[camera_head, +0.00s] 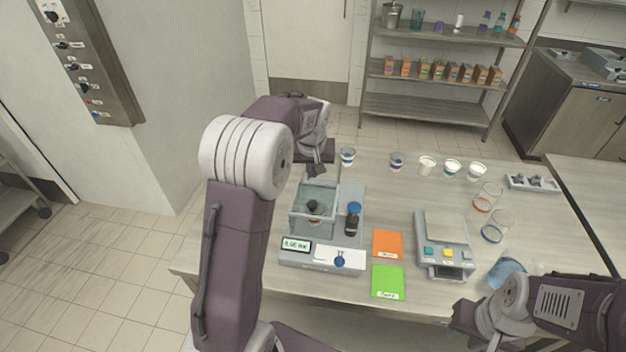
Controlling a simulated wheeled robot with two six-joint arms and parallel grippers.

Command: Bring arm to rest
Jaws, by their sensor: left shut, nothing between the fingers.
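My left arm rises from the bottom left and bends over the table's back left. My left gripper (316,170) is shut and empty, above the back of the cup filler machine (320,258), and nothing hangs from it. The machine has a clear box (314,208) with a dark round part inside and a small display (297,244) at its front. My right arm comes in from the lower right. My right gripper (468,318) is low at the table's front edge. Its fingers are too unclear to tell their state.
A blue-capped dark bottle (353,220) stands on the machine. Several small cups (397,161) line the table's back. An orange card (388,244), a green card (388,281) and a scale (445,226) lie mid-table. Glass beakers (487,197) and a jug (507,272) stand at the right.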

